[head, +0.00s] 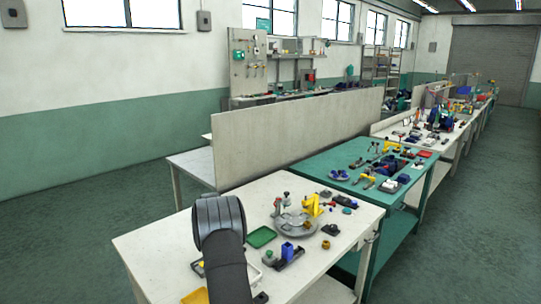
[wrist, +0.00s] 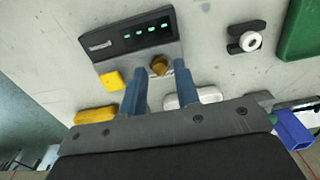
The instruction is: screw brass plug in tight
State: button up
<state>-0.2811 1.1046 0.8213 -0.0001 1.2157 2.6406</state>
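In the wrist view a round brass piece (wrist: 159,65), which looks like the brass plug, sits at the front edge of a dark box with green displays (wrist: 140,38). I cannot tell whether it is seated in a thread. My gripper (wrist: 157,71) has two blue fingers standing apart, one on each side of the brass piece in the picture. A gap shows between them, and I see no clear contact. In the head view my arm hides the gripper and the box. Another small brass-coloured piece (head: 326,244) lies on the right of the table.
A yellow block (wrist: 110,80) and a longer yellow piece (wrist: 97,115) lie left of the fingers. A white piece (wrist: 195,97) lies behind the right finger. A black holder with a white ring (wrist: 247,40), a green tray (wrist: 299,35) and a blue block (wrist: 293,131) are to the right.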

jog(key=shift+r, duration=2.05)
